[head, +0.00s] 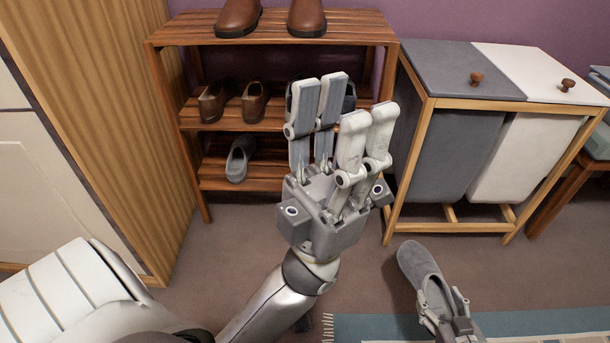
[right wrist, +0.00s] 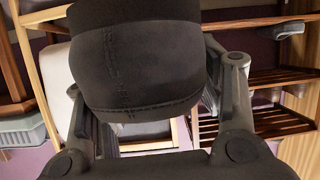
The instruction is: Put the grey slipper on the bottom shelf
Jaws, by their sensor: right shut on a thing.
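The grey slipper (head: 416,262) is in the lower right of the head view, above the floor, toe pointing up the picture. My right gripper (head: 437,297) is shut on its heel end. In the right wrist view the slipper's dark heel (right wrist: 138,70) fills the space between the fingers. The wooden rack's bottom shelf (head: 265,181) has another grey slipper (head: 240,158) on its left part. My left gripper (head: 345,105) is open and empty, raised in front of the rack, and it hides the right part of the bottom shelf.
Brown shoes (head: 254,100) and a partly hidden dark pair (head: 349,98) are on the middle shelf; brown boots (head: 306,18) stand on top. A two-bin hamper (head: 458,80) stands right of the rack, a wooden cabinet (head: 120,120) left. A blue rug (head: 380,326) lies in front.

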